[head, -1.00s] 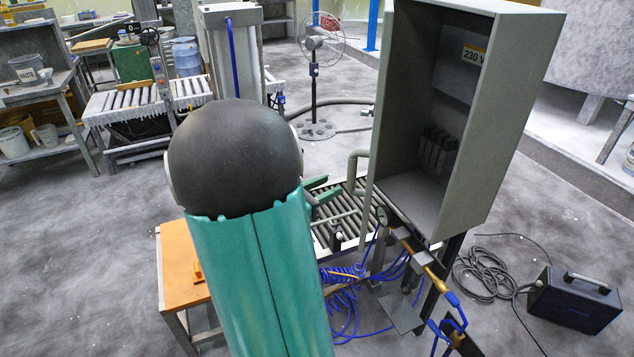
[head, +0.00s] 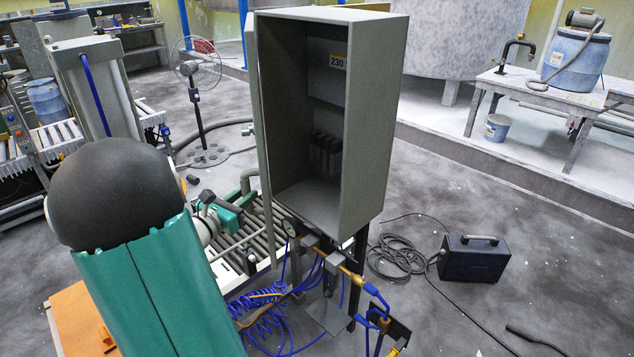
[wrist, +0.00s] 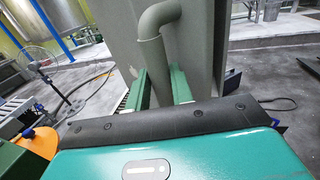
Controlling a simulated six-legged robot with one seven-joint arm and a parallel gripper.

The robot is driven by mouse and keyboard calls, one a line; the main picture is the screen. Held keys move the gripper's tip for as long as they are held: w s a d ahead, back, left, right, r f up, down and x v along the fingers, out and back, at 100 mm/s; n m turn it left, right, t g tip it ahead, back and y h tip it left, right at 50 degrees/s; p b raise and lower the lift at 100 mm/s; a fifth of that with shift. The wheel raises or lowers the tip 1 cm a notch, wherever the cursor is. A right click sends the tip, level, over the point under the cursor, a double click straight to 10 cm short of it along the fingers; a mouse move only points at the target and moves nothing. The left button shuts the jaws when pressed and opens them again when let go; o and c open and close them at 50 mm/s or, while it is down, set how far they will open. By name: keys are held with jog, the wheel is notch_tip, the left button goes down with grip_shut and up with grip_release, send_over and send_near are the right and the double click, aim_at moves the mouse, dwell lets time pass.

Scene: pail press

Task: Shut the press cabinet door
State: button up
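The grey press cabinet (head: 375,120) stands upright, its front open and its dark inside in view. Its door (head: 251,130) shows nearly edge-on at the cabinet's left side, swung wide open. A thick bent grey handle (head: 249,180) sticks out from the door's outer face; in the wrist view the handle (wrist: 152,50) rises ahead of my gripper. My gripper (wrist: 161,85) is open, with one green finger to each side of the handle's lower part in that view. Contact cannot be told. In the head view my gripper (head: 238,205) is left of the door, near the handle.
A roller conveyor (head: 240,245) lies below my gripper. Blue coiled hoses (head: 265,315) and brass fittings (head: 345,272) hang below the cabinet. A black box (head: 475,258) and cable lie on the floor at right. A fan (head: 195,95) stands behind at left.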

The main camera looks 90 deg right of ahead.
jog(key=c, duration=0.4)
jog(key=shift+s+d, duration=0.3)
jog(key=shift+s, duration=1)
jog(key=shift+s+d, duration=0.25)
jog(key=shift+s, duration=1.05)
jog(key=shift+s+d, duration=0.3)
jog(key=shift+s, duration=1)
jog(key=shift+s+d+r, duration=0.1)
jog(key=shift+s+d, duration=0.9)
jog(key=shift+s, duration=0.55)
jog(key=shift+s+d+f, duration=0.1)
jog(key=shift+s+d, duration=0.9)
jog(key=shift+s, duration=0.55)
jog(key=shift+s+d+r, duration=0.1)
jog(key=shift+s+d, duration=0.9)
jog(key=shift+s, duration=0.55)
jog(key=o, duration=1)
jog(key=shift+d, duration=0.1)
jog(key=shift+s, duration=0.25)
jog(key=shift+w, duration=0.1)
